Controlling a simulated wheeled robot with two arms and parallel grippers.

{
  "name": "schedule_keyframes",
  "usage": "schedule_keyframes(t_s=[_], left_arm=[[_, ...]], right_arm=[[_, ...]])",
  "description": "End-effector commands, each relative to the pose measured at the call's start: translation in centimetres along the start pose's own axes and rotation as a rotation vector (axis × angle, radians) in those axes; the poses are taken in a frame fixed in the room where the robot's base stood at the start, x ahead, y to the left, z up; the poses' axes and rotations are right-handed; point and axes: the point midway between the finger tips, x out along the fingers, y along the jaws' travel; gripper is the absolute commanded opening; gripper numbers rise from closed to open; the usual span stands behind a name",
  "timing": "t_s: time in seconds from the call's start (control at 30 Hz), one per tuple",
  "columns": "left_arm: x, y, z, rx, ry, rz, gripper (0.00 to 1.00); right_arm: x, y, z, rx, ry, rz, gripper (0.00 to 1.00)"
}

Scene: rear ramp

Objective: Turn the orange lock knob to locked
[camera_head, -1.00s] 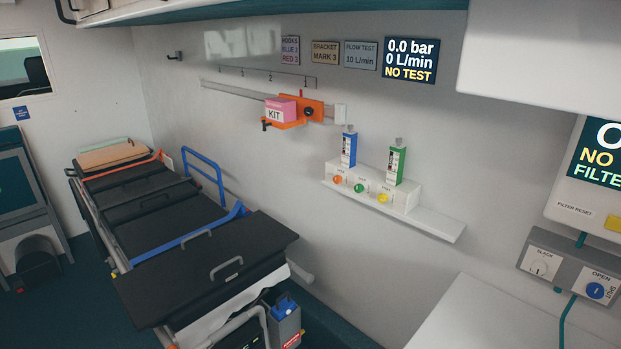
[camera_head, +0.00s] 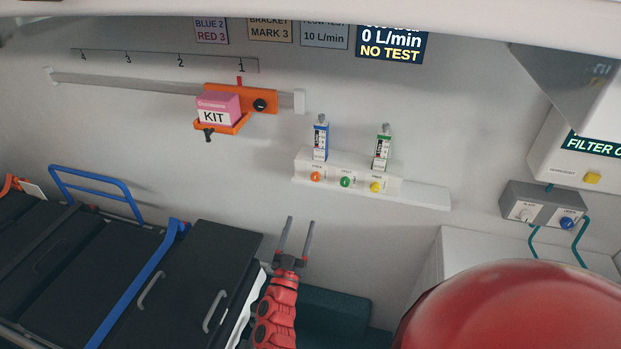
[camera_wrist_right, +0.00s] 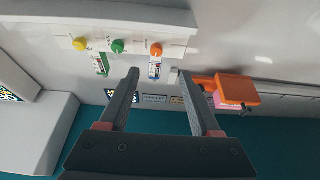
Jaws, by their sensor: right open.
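In the right wrist view the orange knob (camera_wrist_right: 155,49) lies beyond the gap between my fingertips. An orange bracket (camera_head: 247,99) on the wall rail carries a black round knob (camera_head: 260,105) and a pink KIT box (camera_head: 218,109). The knob markings are too small to read. My right gripper (camera_head: 300,222) is open and empty, below the shelf and apart from it. My left gripper is not in view.
A black stretcher (camera_head: 195,275) fills the lower left. A grey control box (camera_head: 541,205) is at the right. The wall below the shelf is clear.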

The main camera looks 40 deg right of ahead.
Motion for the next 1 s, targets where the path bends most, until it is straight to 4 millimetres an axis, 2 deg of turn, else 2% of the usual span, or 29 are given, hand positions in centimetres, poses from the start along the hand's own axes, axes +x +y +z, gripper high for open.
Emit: schedule_keyframes(t_s=[0.03,0.2,0.5,0.73,1.0], left_arm=[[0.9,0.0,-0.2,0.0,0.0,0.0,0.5],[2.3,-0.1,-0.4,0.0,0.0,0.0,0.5],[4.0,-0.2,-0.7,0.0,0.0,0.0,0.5],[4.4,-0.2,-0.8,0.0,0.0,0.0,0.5],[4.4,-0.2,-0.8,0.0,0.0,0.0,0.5]], right_arm=[[1.5,0.1,-0.6,-0.002,0.004,0.002,0.64],[5.7,0.1,-0.7,-0.002,0.006,0.002,0.64],[11.5,0.0,-0.5,0.0,0.004,-0.001,0.64],[13.2,0.1,-0.3,0.001,0.004,0.001,0.64],[13.5,0.1,-0.2,0.0,0.004,0.002,0.64]])
